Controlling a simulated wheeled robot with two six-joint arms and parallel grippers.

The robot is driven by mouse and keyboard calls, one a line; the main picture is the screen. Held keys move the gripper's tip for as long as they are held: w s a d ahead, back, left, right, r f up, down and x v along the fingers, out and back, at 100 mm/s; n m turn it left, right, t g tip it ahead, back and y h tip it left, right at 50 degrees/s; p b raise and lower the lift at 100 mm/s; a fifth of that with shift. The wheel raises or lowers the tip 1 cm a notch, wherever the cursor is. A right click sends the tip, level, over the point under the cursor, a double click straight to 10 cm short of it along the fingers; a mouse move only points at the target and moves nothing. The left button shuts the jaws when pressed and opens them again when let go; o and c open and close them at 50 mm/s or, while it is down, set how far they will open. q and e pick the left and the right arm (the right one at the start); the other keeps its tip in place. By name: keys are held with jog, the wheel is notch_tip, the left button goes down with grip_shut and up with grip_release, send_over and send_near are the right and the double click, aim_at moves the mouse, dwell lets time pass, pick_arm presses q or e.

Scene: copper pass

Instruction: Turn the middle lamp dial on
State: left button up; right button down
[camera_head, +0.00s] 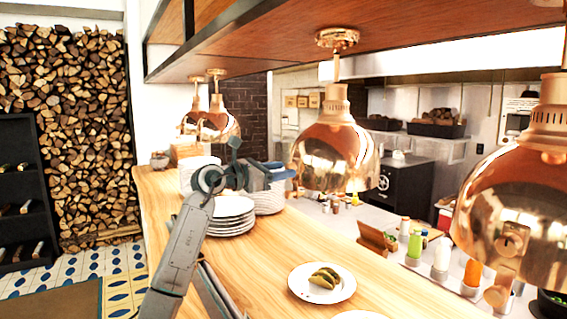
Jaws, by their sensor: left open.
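Copper heat lamps hang over the wooden counter. The middle large lamp (335,150) hangs from the shelf above, with a shiny bell-shaped shade. I cannot make out a dial on it. My left gripper (283,171) is open, with its fingers pointing right, close to the left side of that lamp's shade. I cannot tell if it touches the shade. Another large copper lamp (510,205) hangs at the right edge, with a small round fitting low on its front. Smaller-looking lamps (218,120) hang farther back at the left. My right gripper is not in view.
The wooden counter (240,265) holds stacked white plates (231,215) behind my left arm and a plate of tacos (322,283) at the front. Squeeze bottles (441,258) stand on the lower right worktop. The wooden shelf (400,32) overhangs the lamps.

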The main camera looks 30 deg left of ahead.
pick_arm(q)
jog(key=shift+w+d, duration=0.2)
jog(key=shift+w, duration=0.3)
jog(key=c, duration=1)
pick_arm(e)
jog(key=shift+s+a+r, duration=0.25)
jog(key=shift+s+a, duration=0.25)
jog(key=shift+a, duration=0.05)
